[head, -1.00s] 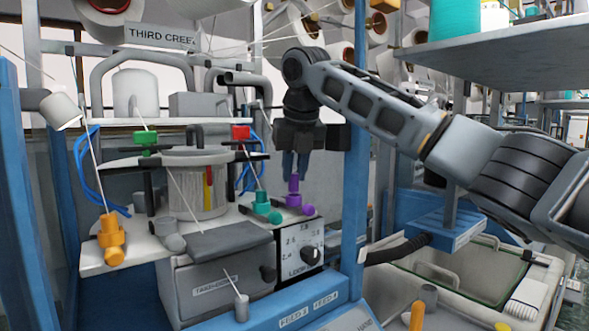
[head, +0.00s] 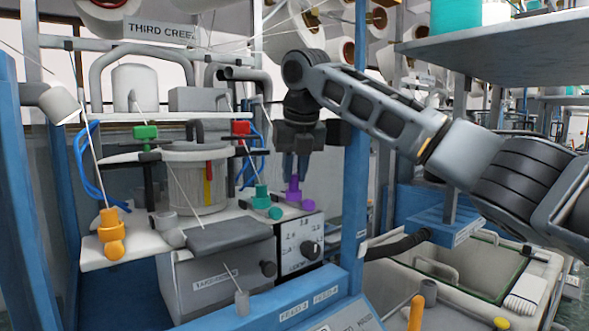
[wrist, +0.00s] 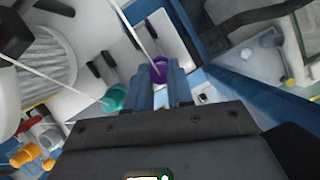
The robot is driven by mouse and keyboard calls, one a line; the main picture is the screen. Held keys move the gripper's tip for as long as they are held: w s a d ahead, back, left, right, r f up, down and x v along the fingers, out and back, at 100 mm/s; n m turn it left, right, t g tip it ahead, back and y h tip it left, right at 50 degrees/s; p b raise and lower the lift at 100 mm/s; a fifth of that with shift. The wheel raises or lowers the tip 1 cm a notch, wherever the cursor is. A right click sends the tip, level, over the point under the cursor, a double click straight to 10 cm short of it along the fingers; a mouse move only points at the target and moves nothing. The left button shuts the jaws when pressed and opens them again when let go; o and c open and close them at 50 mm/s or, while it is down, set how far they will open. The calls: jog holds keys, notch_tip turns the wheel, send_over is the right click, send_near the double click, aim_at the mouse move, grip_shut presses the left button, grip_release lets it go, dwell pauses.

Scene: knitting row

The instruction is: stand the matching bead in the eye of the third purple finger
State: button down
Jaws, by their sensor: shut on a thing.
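A purple finger (head: 293,189) stands at the right end of the white shelf, beside a green finger (head: 262,198). A purple ball (head: 308,205) sits at its foot. My gripper (head: 297,174) points down directly over the purple finger, with its blue fingertips at or just above the top. In the wrist view my gripper (wrist: 164,82) has purple (wrist: 159,72) showing at and between its fingertips. The jaws are shut on a small purple piece, largely hidden by the fingers. I cannot tell where this piece ends and the purple finger begins.
An orange finger (head: 111,229) stands at the left. A blue post (head: 357,190) rises close right of my gripper. A grey box (head: 229,234) lies in front of the shelf.

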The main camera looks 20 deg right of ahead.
jog(key=shift+f, duration=0.45)
dwell(0.4)
jog(key=c, duration=0.9)
grip_release()
jog(key=shift+b+v, duration=0.8)
jog(key=shift+v, duration=3.15)
